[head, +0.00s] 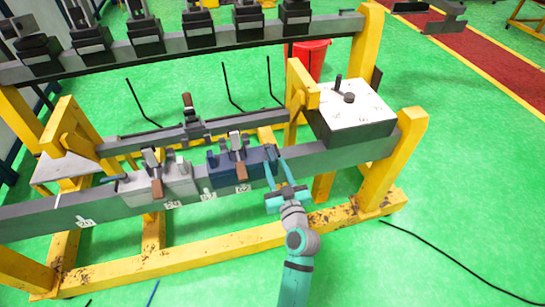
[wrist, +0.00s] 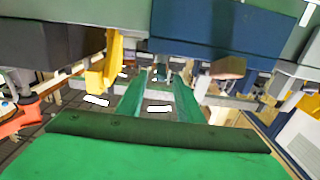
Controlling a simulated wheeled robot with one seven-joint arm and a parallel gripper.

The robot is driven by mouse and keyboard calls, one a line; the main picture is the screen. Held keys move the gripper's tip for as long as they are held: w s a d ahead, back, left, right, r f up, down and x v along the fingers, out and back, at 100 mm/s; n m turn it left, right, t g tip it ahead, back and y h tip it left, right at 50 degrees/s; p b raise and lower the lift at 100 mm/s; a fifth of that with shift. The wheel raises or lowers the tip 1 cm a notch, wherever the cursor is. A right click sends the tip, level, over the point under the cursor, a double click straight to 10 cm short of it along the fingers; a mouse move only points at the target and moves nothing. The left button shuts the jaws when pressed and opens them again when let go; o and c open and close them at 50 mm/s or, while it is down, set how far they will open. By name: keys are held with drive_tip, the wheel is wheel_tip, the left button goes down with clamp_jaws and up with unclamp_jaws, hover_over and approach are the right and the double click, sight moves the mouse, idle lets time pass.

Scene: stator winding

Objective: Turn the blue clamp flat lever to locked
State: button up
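The blue clamp (head: 226,178) is a dark blue block on the grey front beam, right of a similar grey clamp. Its lever has a brown handle (head: 241,171) that hangs tilted down over the block's front. In the wrist view the blue block (wrist: 215,28) fills the upper middle, with the brown handle end (wrist: 228,68) below it. My gripper (head: 275,164) is at the right end of the blue clamp, to the right of the handle. Its two green fingers are apart with nothing between them, also in the wrist view (wrist: 160,76). I cannot tell whether a fingertip touches the block.
The grey clamp (head: 150,188) stands to the left on the same beam (head: 120,205). A white-topped box (head: 352,108) with a dark lever is at the right. Yellow posts (head: 400,150) frame the rack. A red bin (head: 307,60) stands behind.

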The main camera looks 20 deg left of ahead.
sight(273, 162)
drive_tip(key=shift+x, duration=2.2)
drive_tip(key=shift+a, duration=0.1)
clamp_jaws()
